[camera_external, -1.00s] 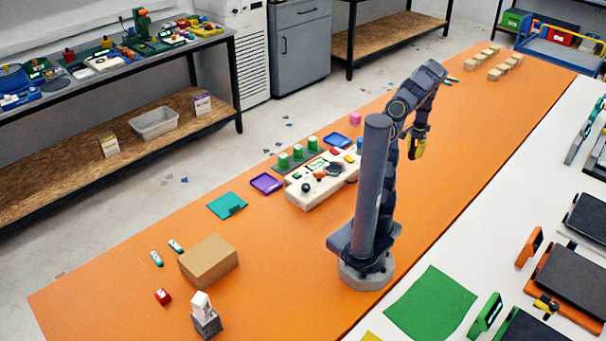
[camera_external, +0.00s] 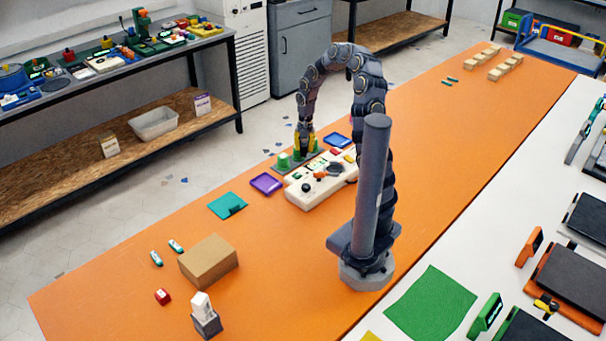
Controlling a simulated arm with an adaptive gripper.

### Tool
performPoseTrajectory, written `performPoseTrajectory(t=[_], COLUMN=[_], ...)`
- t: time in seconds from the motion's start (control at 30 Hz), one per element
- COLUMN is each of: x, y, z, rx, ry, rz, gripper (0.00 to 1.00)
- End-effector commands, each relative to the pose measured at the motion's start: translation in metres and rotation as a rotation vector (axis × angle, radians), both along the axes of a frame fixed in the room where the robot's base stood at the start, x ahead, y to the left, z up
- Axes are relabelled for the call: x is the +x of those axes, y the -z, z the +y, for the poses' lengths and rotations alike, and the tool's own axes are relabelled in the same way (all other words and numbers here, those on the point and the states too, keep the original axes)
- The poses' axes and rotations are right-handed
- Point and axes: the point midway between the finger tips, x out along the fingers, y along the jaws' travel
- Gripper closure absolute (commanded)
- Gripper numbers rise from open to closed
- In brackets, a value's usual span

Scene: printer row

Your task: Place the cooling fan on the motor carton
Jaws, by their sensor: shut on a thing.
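The motor carton appears to be the plain brown box (camera_external: 208,262) on the orange table at the front left. The carton's visible top is bare.

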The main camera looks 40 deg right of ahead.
Motion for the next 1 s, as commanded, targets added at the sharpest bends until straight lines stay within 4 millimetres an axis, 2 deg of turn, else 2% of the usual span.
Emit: performPoseTrajectory(t=[0.03,0.13,0.23,0.37,0.5,0.6,0.7,0.9,1.0], x=[0.005,0.005,-0.003,-0.022,-0.054,-0.080,-0.104,-0.135,-0.139], y=[-0.004,-0.009,-0.013,-0.019,-0.024,-0.026,-0.029,-0.032,-0.030], z=[0.031,0.083,0.133,0.194,0.250,0.282,0.306,0.331,0.337], rx=[-0.002,-0.002,-0.004,-0.008,-0.016,-0.022,-0.027,-0.033,-0.035], ry=[-0.075,-0.196,-0.317,-0.471,-0.633,-0.738,-0.825,-0.928,-0.946], rz=[-0.003,-0.002,0.003,0.003,0.004,0.007,0.003,0.001,0.002], gripper=[1.00,1.00,1.00,1.00,1.00,1.00,1.00,1.00,1.00])
